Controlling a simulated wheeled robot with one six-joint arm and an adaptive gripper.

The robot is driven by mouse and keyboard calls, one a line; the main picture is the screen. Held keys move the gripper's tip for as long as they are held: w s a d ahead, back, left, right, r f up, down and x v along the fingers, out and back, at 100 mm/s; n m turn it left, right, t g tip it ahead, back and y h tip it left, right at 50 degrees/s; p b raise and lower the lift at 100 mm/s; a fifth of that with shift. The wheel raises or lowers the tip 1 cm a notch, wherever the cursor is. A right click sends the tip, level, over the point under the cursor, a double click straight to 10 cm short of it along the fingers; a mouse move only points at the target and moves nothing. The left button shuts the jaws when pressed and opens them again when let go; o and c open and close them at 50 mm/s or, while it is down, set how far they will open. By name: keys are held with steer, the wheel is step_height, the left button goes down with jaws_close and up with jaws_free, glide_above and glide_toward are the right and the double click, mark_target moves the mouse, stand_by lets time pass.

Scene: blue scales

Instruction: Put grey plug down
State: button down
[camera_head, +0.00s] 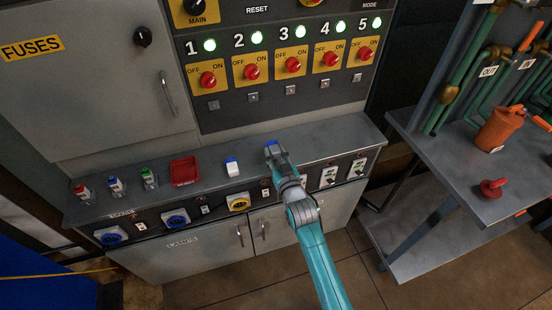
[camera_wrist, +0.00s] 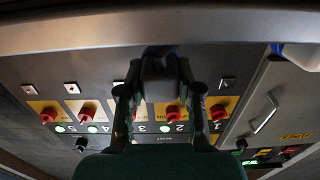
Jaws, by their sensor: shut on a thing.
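My gripper (camera_head: 276,156) reaches over the grey counter (camera_head: 330,141), just right of the white and blue piece. In the wrist view, my gripper (camera_wrist: 158,95) has its two fingers closed around a grey block-like plug (camera_wrist: 159,72) with a bit of blue at its far end. In the head view only a small blue part of the plug (camera_head: 271,143) shows at the fingertips; the rest is hidden by the gripper. I cannot tell whether the plug touches the counter.
A white and blue piece (camera_head: 232,167), a red tray (camera_head: 184,171) and red, blue and green small pieces (camera_head: 116,185) stand to the left. A switch panel (camera_head: 290,66) rises behind. The counter right of my gripper is clear. A side table (camera_head: 455,185) stands at right.

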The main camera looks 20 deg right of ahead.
mark_target(276, 164)
steer(key=shift+f, duration=1.45)
steer(key=shift+f, duration=0.15)
steer(key=c, duration=0.8)
jaws_free()
steer(key=shift+s, duration=0.1)
steer(key=s, duration=1.1)
steer(key=shift+s+r, duration=0.2)
steer(key=shift+s, duration=0.2)
